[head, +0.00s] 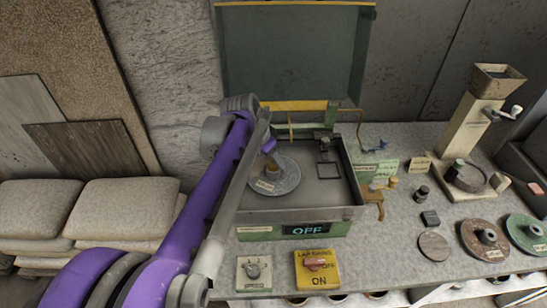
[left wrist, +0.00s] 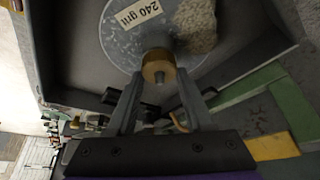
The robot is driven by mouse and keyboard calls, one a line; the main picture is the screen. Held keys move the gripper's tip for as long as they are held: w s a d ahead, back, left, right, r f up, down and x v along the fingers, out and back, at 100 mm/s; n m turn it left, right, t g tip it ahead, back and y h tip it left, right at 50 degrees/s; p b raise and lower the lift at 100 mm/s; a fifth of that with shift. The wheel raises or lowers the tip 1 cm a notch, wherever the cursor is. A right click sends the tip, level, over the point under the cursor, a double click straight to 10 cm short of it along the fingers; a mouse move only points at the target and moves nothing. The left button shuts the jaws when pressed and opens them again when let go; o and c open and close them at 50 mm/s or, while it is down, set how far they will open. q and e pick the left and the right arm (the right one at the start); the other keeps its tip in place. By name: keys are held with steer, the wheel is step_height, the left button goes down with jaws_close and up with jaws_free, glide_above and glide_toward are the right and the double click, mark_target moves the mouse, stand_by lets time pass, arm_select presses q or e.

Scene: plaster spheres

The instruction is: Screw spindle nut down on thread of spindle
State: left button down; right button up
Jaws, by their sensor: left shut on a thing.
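The grey lap disc (head: 287,177) lies in the machine's open pan, with a "240 grit" label on it. In the left wrist view the disc (left wrist: 118,45) has a grey hub at its centre. The brass-coloured spindle nut (left wrist: 158,69) is at this hub, between my left fingertips. My left gripper (left wrist: 157,78) is shut on the nut; in the head view the gripper (head: 269,153) is over the disc's centre, partly behind my arm. The spindle's thread is hidden, so I cannot tell how far the nut sits on it. My right gripper is not in view.
The pan's raised walls (head: 290,214) surround the disc, with an "OFF" display (head: 307,230) in front. A yellow switch box (head: 317,268) and grey knob box (head: 254,272) stand in front. Spare discs (head: 485,239) and a hopper column (head: 468,130) stand right.

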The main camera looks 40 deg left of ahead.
arm_select(q)
steer(key=m+h, duration=0.1)
steer(key=m, duration=0.1)
steer(key=m+g+h, duration=0.1)
steer(key=m, duration=0.2)
steer(key=shift+m, duration=0.3)
steer(key=m, duration=0.2)
steer(key=m+g+h, duration=0.1)
steer(key=m, duration=0.2)
steer(key=shift+g, duration=0.3)
steer(key=shift+c, duration=1)
jaws_free()
steer(key=shift+c, duration=0.2)
steer(key=shift+c, duration=1.3)
